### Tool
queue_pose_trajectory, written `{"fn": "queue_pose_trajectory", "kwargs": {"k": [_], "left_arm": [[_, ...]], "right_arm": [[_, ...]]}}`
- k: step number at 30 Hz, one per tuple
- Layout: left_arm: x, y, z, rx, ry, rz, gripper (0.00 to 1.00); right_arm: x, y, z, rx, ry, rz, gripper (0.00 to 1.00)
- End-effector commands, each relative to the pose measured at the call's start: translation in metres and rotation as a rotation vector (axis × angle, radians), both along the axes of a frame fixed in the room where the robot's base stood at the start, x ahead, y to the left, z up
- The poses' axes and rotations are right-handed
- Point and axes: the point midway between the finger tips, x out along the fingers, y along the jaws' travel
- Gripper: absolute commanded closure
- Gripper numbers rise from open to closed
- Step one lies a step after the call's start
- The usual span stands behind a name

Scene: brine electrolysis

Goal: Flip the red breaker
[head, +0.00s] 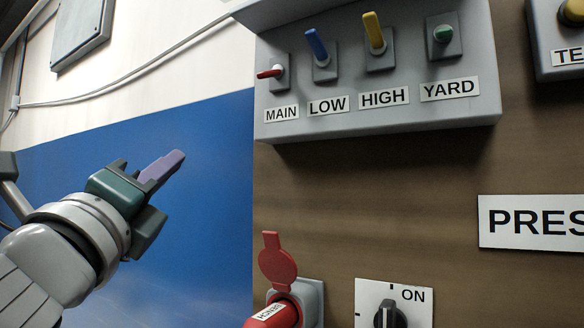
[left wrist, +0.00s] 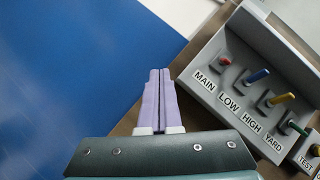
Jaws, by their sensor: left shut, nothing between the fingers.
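The red breaker lever (head: 268,73) is the leftmost switch on a grey panel box (head: 380,125), above the label MAIN. It sticks out sideways to the left and looks roughly level in the head view, while the blue and yellow levers point up. In the left wrist view the red lever (left wrist: 226,61) is at the upper right. My left gripper (head: 178,157) is shut and empty, with its purple fingers together. It is below and left of the red lever, clearly apart from it. In the left wrist view the fingertips (left wrist: 159,72) touch nothing. My right gripper is not in view.
Blue (head: 316,45), yellow (head: 374,32) and green (head: 443,34) switches sit right of the red one, labelled LOW, HIGH and YARD. Below are a red plug with an open lid (head: 279,262) and an ON knob (head: 389,314). The space before the blue wall (head: 210,200) looks clear.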

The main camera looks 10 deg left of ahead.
Motion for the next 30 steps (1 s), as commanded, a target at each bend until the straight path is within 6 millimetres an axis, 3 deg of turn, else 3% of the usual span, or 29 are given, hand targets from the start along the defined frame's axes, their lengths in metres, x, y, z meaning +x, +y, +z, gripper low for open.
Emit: {"fn": "queue_pose_trajectory", "kwargs": {"k": [1, 6, 9, 23, 30], "left_arm": [[0.003, -0.012, -0.011, 0.137, -0.065, 0.010, 1.00], [0.006, -0.049, -0.003, 0.518, -0.226, 0.055, 1.00], [0.006, -0.063, -0.002, 0.648, -0.281, 0.073, 1.00], [0.006, -0.071, 0.002, 0.727, -0.313, 0.085, 1.00], [0.023, -0.078, 0.020, 0.722, -0.313, 0.085, 1.00]], "right_arm": [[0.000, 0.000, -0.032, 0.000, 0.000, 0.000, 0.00], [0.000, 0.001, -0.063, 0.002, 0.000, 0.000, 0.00], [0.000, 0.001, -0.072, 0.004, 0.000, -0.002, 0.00], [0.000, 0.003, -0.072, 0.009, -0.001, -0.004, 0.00], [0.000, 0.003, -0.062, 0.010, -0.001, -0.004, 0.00]]}}
